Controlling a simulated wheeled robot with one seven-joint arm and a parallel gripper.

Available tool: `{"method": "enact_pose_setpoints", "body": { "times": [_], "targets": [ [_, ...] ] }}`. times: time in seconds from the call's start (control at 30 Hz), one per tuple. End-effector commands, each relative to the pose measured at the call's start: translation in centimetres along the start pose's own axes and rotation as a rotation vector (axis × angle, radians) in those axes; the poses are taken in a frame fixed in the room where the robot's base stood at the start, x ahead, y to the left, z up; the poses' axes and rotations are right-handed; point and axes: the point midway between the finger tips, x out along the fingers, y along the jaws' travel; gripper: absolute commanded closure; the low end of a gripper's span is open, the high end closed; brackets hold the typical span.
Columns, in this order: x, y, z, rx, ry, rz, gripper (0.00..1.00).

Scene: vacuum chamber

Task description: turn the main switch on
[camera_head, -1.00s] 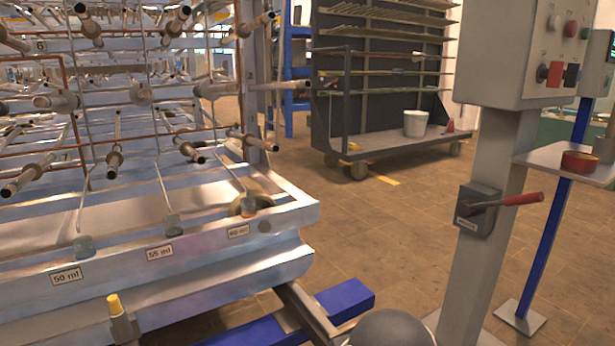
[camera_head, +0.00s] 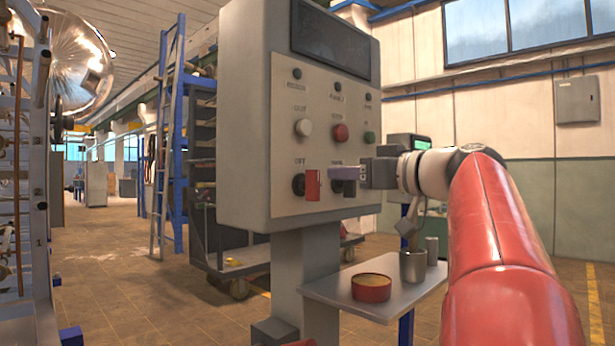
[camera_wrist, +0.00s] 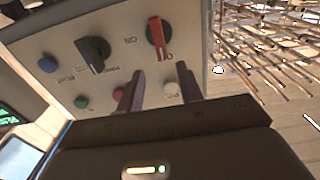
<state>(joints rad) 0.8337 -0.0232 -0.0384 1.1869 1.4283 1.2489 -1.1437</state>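A grey control box (camera_head: 247,130) on a post carries a red rotary switch (camera_head: 312,185) under an "OFF" label. The red switch also shows in the wrist view (camera_wrist: 157,34), its handle roughly upright there. A black rotary switch (camera_wrist: 95,53) sits beside it. In the head view my gripper (camera_head: 335,174) is in front of the panel, just right of the red switch, and partly hides the black one. In the wrist view my gripper (camera_wrist: 160,70) has its two dark fingers apart, with the near end of the red switch close to the gap. Contact cannot be told.
Round buttons in white (camera_head: 303,127), red (camera_head: 341,132) and green (camera_head: 369,138) sit above the switches. Below the box, a shelf (camera_head: 335,300) holds a red tin (camera_head: 371,288) and metal cups (camera_head: 413,266). A metal rack stands at the left.

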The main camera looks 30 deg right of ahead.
Motion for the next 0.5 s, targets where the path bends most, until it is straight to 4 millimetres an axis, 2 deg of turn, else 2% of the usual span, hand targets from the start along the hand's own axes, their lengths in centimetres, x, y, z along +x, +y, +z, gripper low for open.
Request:
{"method": "enact_pose_setpoints", "body": {
  "times": [0.3, 0.5],
  "targets": [
    [5.1, -0.2, -0.1, 0.002, -0.002, -0.003, 0.64],
    [6.8, -0.1, 0.0, 0.003, -0.002, -0.002, 0.64]
  ]
}}
